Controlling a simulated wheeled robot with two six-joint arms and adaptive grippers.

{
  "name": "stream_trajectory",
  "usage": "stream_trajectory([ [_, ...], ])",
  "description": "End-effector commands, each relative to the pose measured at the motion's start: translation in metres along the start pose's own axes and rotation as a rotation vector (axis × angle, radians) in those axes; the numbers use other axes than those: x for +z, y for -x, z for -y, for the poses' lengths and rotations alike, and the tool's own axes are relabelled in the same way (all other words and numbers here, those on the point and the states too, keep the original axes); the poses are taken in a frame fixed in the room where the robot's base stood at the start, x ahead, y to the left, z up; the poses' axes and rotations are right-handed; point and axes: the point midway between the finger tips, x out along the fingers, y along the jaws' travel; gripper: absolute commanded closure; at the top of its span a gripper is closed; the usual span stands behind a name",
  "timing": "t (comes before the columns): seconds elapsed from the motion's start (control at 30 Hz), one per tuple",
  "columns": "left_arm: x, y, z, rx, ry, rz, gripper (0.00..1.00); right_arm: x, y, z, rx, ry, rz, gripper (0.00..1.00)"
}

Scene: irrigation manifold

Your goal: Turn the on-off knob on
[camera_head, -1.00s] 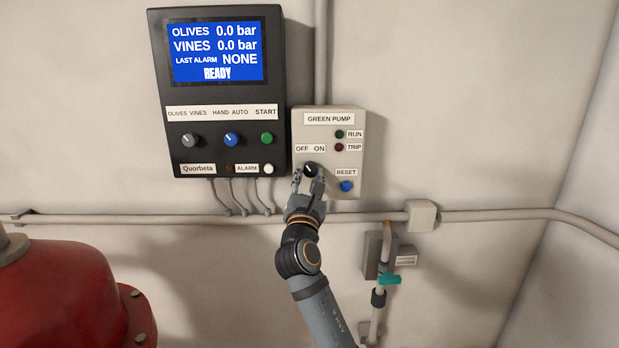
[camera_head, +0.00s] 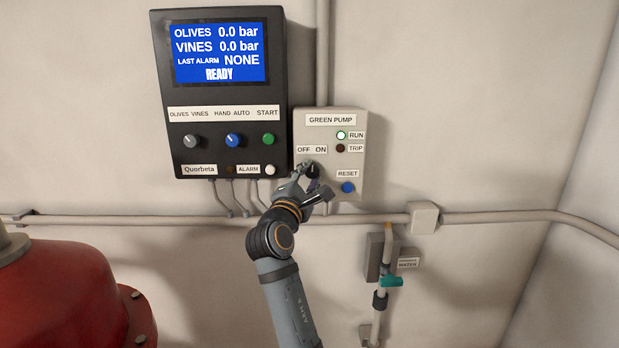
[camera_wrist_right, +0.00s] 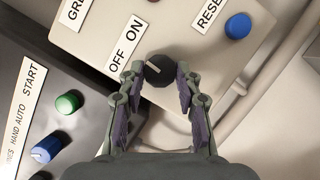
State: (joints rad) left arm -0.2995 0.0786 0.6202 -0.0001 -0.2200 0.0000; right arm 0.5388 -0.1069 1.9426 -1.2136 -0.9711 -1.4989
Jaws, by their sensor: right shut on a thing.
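The black on-off knob (camera_head: 312,170) sits on the beige GREEN PUMP box (camera_head: 352,120), below the OFF and ON labels. My right gripper (camera_head: 308,174) is shut on the knob, with one finger on each side. The right wrist view shows the knob (camera_wrist_right: 159,70) between the two fingers (camera_wrist_right: 158,86), its white pointer line aimed to the upper left of that picture, toward the labels. The RUN lamp (camera_head: 341,135) is lit whitish green and the TRIP lamp (camera_head: 340,148) is dark. My left gripper is not in view.
A blue RESET button (camera_head: 348,187) is close to the right of the knob. A dark control panel (camera_head: 218,95) with a READY screen adjoins on the left. A pipe (camera_head: 160,220) runs along the wall below. A red tank (camera_head: 60,290) stands at lower left.

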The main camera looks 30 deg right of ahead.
Motion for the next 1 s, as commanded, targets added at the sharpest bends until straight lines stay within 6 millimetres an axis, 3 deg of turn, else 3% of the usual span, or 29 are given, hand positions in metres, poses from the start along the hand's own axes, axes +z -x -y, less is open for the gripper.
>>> stream_trajectory([
  [0.5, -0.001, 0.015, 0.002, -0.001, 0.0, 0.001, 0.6, 0.002, -0.001, -0.006, -0.155, -0.376, 0.0, 0.98],
  [1.0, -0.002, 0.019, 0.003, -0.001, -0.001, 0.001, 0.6, 0.001, -0.001, -0.005, -0.206, -0.5, -0.001, 0.98],
])
